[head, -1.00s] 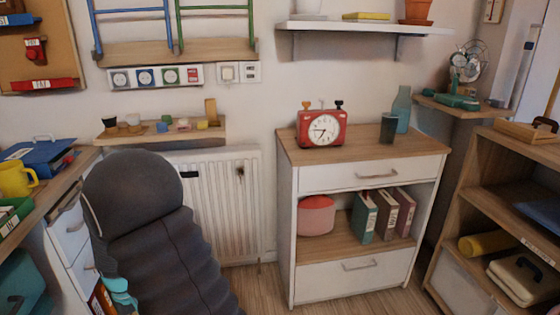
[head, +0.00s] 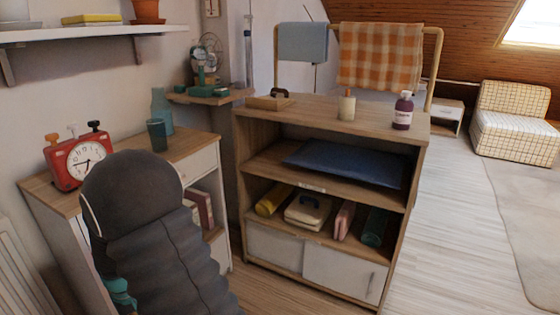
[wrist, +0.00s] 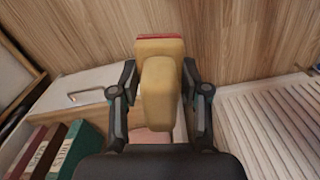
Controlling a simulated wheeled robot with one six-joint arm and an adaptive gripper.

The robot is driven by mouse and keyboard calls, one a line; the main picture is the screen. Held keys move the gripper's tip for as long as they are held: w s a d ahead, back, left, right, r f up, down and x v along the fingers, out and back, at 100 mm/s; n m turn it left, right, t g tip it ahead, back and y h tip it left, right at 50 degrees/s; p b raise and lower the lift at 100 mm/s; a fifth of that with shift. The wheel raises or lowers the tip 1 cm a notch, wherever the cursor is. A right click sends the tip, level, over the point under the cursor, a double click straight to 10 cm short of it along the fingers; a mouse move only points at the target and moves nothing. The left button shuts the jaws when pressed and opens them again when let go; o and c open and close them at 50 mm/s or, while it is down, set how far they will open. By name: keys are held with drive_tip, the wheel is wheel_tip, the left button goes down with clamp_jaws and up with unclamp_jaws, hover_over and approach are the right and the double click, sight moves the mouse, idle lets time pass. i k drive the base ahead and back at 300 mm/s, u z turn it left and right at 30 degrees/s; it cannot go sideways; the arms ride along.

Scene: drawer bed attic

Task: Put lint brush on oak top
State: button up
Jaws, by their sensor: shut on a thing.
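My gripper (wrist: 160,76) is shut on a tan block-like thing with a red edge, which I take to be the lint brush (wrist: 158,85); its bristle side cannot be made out. Two oak-coloured tops show in the head view: the white cabinet's top (head: 182,148) at left, partly hidden by my arm, and the open shelf unit's top (head: 315,110) in the middle. Which is meant, I cannot tell. The gripper and brush are not visible in the head view.
A red clock (head: 78,160), a dark cup (head: 157,135) and a blue bottle (head: 162,108) stand on the cabinet. Floor (head: 455,220) at right is clear.

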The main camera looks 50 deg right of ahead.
sight(303, 112)
drive_tip(key=z, duration=1.45)
